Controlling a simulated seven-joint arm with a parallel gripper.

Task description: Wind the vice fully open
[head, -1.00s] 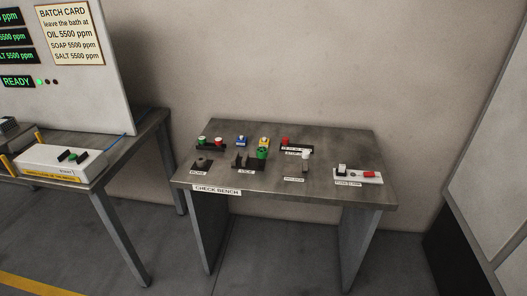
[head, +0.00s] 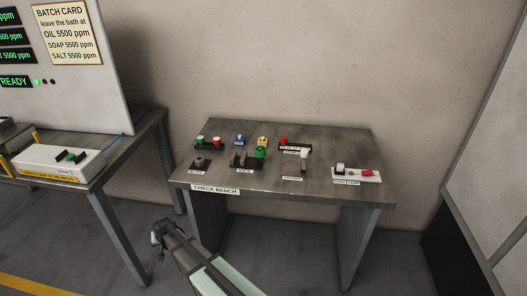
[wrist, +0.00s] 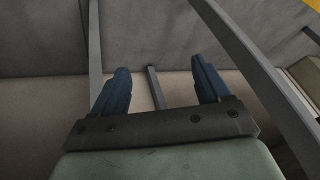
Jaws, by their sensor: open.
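The vice (head: 240,160) stands near the middle of the check bench, with dark jaws and a label in front of it. A green knob (head: 260,153) sits at its right end. The jaws' exact gap is too small to tell. My gripper (head: 158,232) is in front of the bench, below its top and to the left, well apart from the vice. In the wrist view my gripper (wrist: 160,90) shows two blue fingers spread wide with nothing between them.
Another table (head: 145,140) stands to the left with a white box (head: 60,158).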

